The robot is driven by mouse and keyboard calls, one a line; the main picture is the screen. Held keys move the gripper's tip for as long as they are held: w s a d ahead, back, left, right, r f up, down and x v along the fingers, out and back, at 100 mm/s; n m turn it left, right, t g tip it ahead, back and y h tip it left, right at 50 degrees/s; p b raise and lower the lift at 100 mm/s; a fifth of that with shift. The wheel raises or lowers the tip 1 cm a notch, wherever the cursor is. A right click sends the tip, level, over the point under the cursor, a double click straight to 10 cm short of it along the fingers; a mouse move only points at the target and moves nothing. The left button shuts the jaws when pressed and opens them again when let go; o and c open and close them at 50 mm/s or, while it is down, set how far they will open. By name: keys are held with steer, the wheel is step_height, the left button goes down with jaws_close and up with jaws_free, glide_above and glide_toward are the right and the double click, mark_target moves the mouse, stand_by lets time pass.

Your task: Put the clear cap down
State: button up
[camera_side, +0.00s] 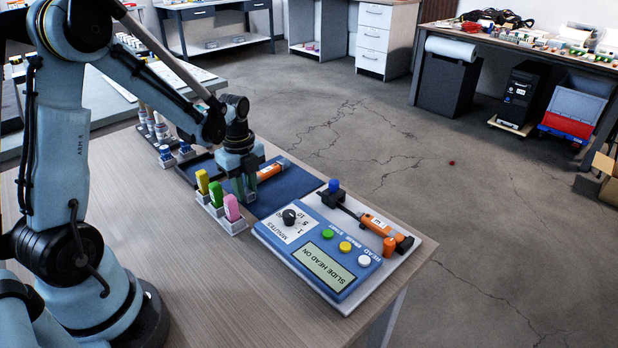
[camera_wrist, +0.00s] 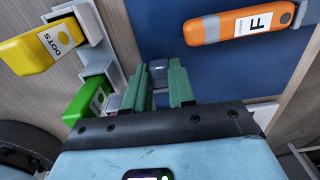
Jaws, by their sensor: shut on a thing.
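In the wrist view, the two green fingers of my gripper (camera_wrist: 160,85) point down at the work. A small grey-blue, see-through piece, which looks like the clear cap (camera_wrist: 158,72), sits between the fingertips, and my gripper is shut on it. In the side view, my gripper (camera_side: 243,192) is low over the left part of the blue mat (camera_side: 292,188), just behind the coloured sticks. The cap cannot be made out there. Whether the cap touches the mat, I cannot tell.
An orange sensor marked F (camera_wrist: 240,22) lies on the mat close by. A white holder (camera_side: 233,224) with yellow, green and pink sticks stands at the mat's near edge. A blue control panel (camera_side: 315,250) with another orange sensor (camera_side: 384,230) is to the right. The mat's right part is clear.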

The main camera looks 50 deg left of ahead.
mark_target(246, 190)
steer(key=shift+f, duration=0.3)
steer(key=o, duration=0.8)
steer(key=shift+r, duration=0.15)
step_height(246, 190, up, 12)
steer(key=s+d+n+t, duration=0.2)
steer(key=d+n+t, duration=0.1)
steer(key=d+n, duration=0.4)
steer(key=s+d+r+n+t, duration=0.1)
steer(key=s+d+n+t, duration=0.2)
steer(key=d+n, duration=0.3)
steer(key=shift+s+d+r+n+t, duration=0.15)
steer(key=shift+s+d+n+t, duration=0.35)
steer(key=shift+n, duration=2)
steer(key=shift+w+a, duration=0.1)
steer(key=shift+w, duration=0.1)
